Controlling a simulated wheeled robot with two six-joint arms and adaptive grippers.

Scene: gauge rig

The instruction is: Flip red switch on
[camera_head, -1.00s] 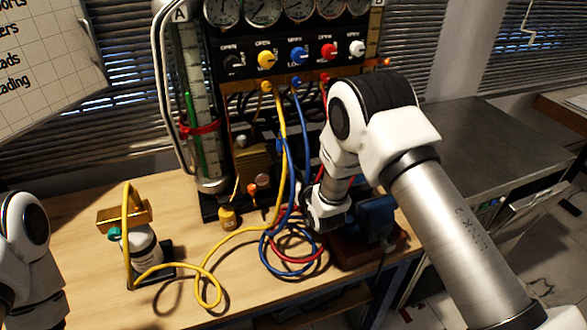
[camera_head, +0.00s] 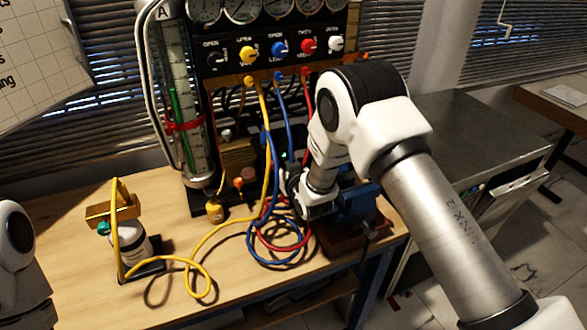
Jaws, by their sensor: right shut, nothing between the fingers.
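The gauge rig (camera_head: 225,88) stands at the back of the wooden table. A red knob (camera_head: 309,46) sits on its front panel in a row with black, yellow, blue and white ones. I cannot make out a separate red switch; parts of the rig's lower front are behind my right arm. My right gripper (camera_head: 289,180) is shut and empty, low in front of the rig, beside the blue and red hoses. Its fingertips are dark and hard to make out. Of my left arm only a white link shows at the left edge; its gripper is out of frame.
Yellow, blue and red hoses (camera_head: 272,256) hang from the panel and coil on the table (camera_head: 90,220). A blue vise (camera_head: 357,205) stands right of my right gripper. A white bottle with brass fitting (camera_head: 132,243) stands at left. The table's front left is mostly clear.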

